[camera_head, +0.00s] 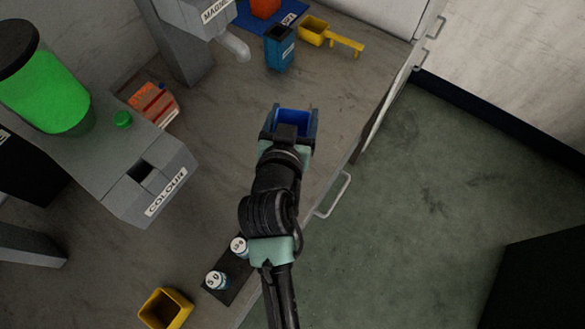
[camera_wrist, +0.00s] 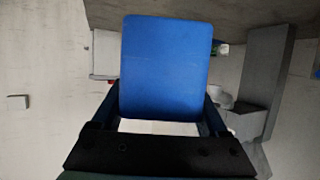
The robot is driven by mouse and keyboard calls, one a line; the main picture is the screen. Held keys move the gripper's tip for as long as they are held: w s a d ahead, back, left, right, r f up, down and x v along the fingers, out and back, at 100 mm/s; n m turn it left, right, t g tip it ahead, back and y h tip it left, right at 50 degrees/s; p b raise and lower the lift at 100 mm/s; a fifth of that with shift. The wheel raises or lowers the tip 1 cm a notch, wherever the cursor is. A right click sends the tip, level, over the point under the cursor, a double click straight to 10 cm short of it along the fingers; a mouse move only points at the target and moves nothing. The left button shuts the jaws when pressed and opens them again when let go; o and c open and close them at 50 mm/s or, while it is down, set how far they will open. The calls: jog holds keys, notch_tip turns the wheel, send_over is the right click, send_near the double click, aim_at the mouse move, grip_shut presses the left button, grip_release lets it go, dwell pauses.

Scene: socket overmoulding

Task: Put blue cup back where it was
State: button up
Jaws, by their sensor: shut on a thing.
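The blue cup (camera_head: 295,124) is between the two fingers of my gripper (camera_head: 291,116) in the head view, above the middle of the grey worktop. My gripper is shut on it. In the wrist view the blue cup (camera_wrist: 165,65) fills the centre, with a finger of my gripper (camera_wrist: 163,100) on either side of its lower part. Its base and its exact height above the worktop cannot be told. A blue mat (camera_head: 245,17) with a label lies at the back of the worktop.
A teal-blue labelled container (camera_head: 280,50) and a yellow scoop-like container (camera_head: 314,30) stand near the mat. A red-orange object (camera_head: 265,6) is on the mat. The COLOUR machine (camera_head: 150,190) stands left; a yellow bin (camera_head: 165,309) is at the front. Worktop right of the machine is mostly clear.

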jog(key=shift+w+d+f+b, duration=0.1)
jog(key=shift+w+f+b, duration=0.25)
jog(key=shift+w+b, duration=0.15)
notch_tip(320, 180, down, 10)
jog(key=shift+r+b, duration=0.25)
jog(key=shift+b, duration=0.4)
jog(key=shift+f, duration=0.2)
jog(key=o, duration=1.3)
jog(key=shift+r, duration=0.1)
